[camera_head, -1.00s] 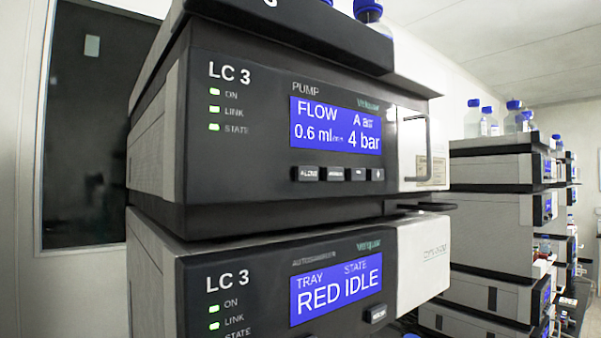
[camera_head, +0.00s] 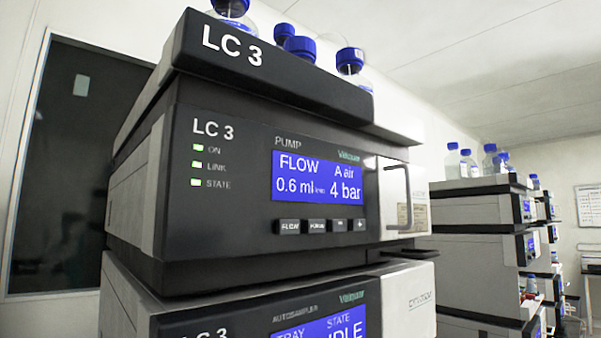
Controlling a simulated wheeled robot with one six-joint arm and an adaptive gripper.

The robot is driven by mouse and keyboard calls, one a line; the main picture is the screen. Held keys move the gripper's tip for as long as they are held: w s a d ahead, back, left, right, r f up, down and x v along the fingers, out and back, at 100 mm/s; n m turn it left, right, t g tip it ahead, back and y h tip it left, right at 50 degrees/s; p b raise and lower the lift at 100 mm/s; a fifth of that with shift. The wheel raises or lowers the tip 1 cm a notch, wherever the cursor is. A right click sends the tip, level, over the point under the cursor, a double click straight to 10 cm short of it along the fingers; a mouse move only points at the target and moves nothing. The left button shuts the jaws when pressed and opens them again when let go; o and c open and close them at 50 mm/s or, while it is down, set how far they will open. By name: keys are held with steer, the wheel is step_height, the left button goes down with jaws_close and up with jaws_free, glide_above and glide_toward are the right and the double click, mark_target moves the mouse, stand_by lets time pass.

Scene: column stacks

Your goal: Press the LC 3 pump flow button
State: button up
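The LC 3 pump module (camera_head: 190,235) fills the middle of the head view. Its blue display (camera_head: 318,177) reads FLOW 0.6 ml/min, "A air" and 4 bar. A row of small dark buttons sits below the display. The leftmost is the flow button (camera_head: 290,227), labelled FLOW. Three green lamps (camera_head: 197,165) beside ON, LINK and STATE are lit. My gripper is not in view.
A top tray (camera_head: 290,80) marked LC 3 holds several blue-capped bottles (camera_head: 350,62). A metal handle (camera_head: 407,200) projects at the pump's right. The autosampler (camera_head: 180,310) is below. Another stack (camera_head: 475,245) stands right, with a gap between. A dark window (camera_head: 70,170) is left.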

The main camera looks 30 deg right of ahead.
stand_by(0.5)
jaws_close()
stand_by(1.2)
